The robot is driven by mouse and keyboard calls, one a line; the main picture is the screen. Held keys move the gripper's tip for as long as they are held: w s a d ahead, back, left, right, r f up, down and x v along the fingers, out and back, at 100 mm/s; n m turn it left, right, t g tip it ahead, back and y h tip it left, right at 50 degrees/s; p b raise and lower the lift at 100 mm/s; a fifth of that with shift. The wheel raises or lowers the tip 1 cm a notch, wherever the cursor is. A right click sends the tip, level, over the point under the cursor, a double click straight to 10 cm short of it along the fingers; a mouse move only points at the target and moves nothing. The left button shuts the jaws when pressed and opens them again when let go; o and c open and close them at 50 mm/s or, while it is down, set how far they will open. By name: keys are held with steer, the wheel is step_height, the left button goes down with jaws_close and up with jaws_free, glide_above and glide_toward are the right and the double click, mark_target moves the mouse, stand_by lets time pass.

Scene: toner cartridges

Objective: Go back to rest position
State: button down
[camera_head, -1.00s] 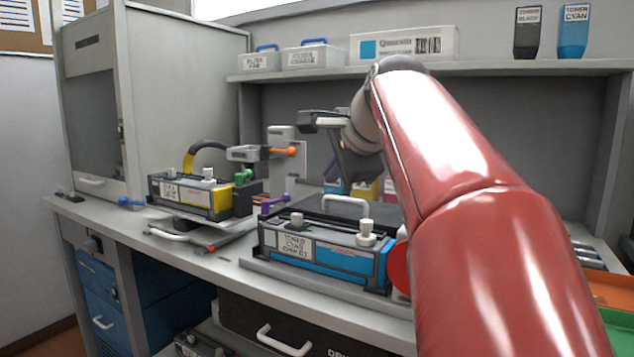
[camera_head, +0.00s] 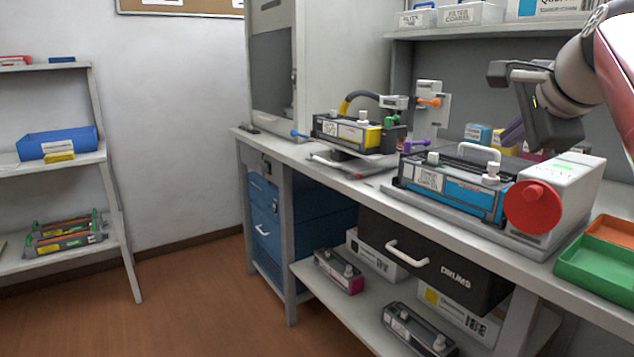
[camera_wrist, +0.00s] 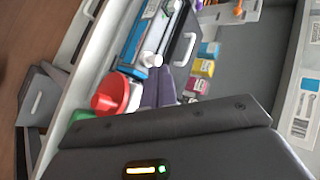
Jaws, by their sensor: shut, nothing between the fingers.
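My gripper (camera_head: 512,133) is raised above the bench, behind and above the cyan toner cartridge (camera_head: 455,187). Its slim purple-grey fingers are together with nothing between them. They also show in the wrist view (camera_wrist: 165,88), pointing over the bench. The cyan cartridge lies in a grey cradle beside a white unit (camera_head: 575,185) with a red knob (camera_head: 533,207). My gripper does not appear to touch any of these. My arm comes in from the right edge of the head view, and its upper part is cut off.
A yellow-marked cartridge (camera_head: 350,132) sits on a stand farther left on the bench (camera_head: 385,182). Green (camera_head: 600,268) and orange (camera_head: 612,232) trays lie at the right. A ladder-like shelf (camera_head: 90,155) stands at the far left. The floor between it and the bench is clear.

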steer(key=s+a+f+n+g, duration=0.1)
steer(key=s+a+f+n, duration=0.3)
steer(key=f, duration=0.7)
steer(key=s+a+f+n+g, duration=0.2)
steer(key=s+a+f+n, duration=0.3)
steer(key=s+f+n, duration=0.3)
steer(key=s+a+f+n+g, duration=0.1)
steer(key=s+a+f+n, duration=0.4)
steer(key=f, duration=0.9)
steer(key=s+n, duration=0.1)
steer(key=s, duration=0.2)
steer(key=shift+a+g, duration=0.15)
steer(key=shift+g, duration=0.25)
